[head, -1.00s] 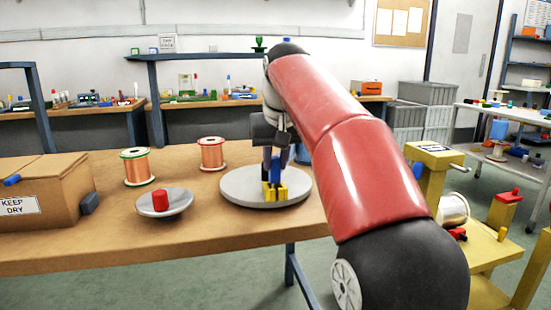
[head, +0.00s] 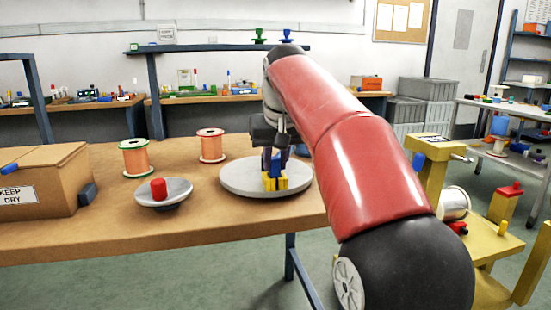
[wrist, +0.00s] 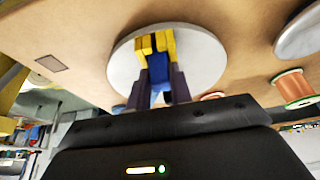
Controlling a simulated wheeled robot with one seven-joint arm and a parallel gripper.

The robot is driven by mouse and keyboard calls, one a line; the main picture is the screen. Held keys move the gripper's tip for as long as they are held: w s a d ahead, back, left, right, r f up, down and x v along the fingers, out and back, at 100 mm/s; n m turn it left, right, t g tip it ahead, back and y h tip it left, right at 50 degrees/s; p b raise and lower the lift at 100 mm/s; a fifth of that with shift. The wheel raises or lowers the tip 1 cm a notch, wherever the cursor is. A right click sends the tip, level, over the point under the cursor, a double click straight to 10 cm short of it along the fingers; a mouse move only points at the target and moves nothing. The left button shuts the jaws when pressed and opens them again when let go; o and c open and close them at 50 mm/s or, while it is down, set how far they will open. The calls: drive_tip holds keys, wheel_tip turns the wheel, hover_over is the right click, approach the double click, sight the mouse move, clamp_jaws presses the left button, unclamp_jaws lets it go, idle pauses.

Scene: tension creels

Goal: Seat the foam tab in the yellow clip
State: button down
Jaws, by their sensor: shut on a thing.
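The yellow clip (head: 276,183) stands on a round grey disc (head: 235,183) on the bench. It also shows in the wrist view (wrist: 146,44), near the middle of the disc. My gripper (head: 272,160) points down over the clip, its dark fingers shut on the blue foam tab (wrist: 158,64). In the wrist view the tab's far end lies at the clip, between its yellow parts. In the head view the tab (head: 276,166) is upright just above and behind the clip's front. How deep it sits in the clip is hidden.
A shallow grey dish (head: 178,192) with a red knob stands left of the disc. Copper spools (head: 134,158) stand behind it. A cardboard box (head: 45,185) is at the far left. Bare bench lies in front of the disc. A yellow stand (head: 433,170) is at right.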

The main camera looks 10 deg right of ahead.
drive_tip(key=shift+f+b, duration=0.3)
drive_tip(key=shift+f, duration=0.2)
drive_tip(key=c, duration=1.2)
unclamp_jaws()
drive_tip(key=shift+r, duration=0.1)
drive_tip(key=shift+o, duration=0.2)
drive_tip(key=p+v, duration=0.2)
drive_tip(key=v, duration=0.5)
drive_tip(key=shift+r, duration=0.35)
drive_tip(key=shift+s, duration=0.2)
